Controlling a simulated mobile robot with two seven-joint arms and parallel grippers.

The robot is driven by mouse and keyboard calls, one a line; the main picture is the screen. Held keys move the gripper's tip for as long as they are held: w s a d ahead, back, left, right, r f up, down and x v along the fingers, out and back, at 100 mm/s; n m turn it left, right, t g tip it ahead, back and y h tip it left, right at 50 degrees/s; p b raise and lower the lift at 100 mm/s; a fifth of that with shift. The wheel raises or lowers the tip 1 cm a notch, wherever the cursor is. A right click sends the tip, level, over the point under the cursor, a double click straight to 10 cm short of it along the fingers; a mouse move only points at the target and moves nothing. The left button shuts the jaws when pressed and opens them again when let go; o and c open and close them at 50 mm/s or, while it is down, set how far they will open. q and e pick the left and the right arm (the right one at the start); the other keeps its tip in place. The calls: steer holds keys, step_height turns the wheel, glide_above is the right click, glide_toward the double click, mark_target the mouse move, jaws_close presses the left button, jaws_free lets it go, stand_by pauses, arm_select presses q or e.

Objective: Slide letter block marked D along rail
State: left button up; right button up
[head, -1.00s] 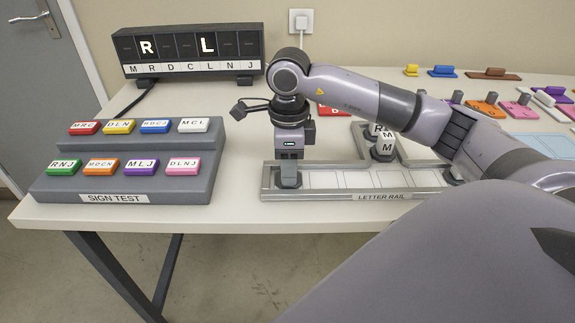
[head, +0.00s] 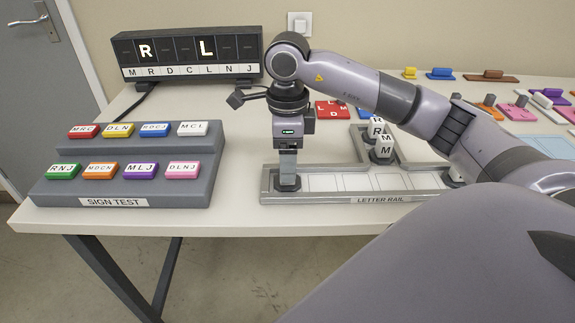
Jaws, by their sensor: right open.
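The letter rail (head: 400,197) is a grey tray with a pale slotted strip, near the table's front edge. My right gripper (head: 288,184) points straight down over the rail's left end, its jaws open and their tips low in the rail. I cannot make out a block marked D; anything between or behind the jaws is hidden. My left gripper is not in view.
A red tile with letters (head: 333,110) lies behind my right wrist. The sign test stand (head: 60,190) with several coloured tiles is at left. Several coloured pieces sit at the back right. Bare table lies between stand and rail.

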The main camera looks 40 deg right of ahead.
step_height(320, 180, up, 4)
steer(key=shift+r, duration=0.15)
stand_by(0.6)
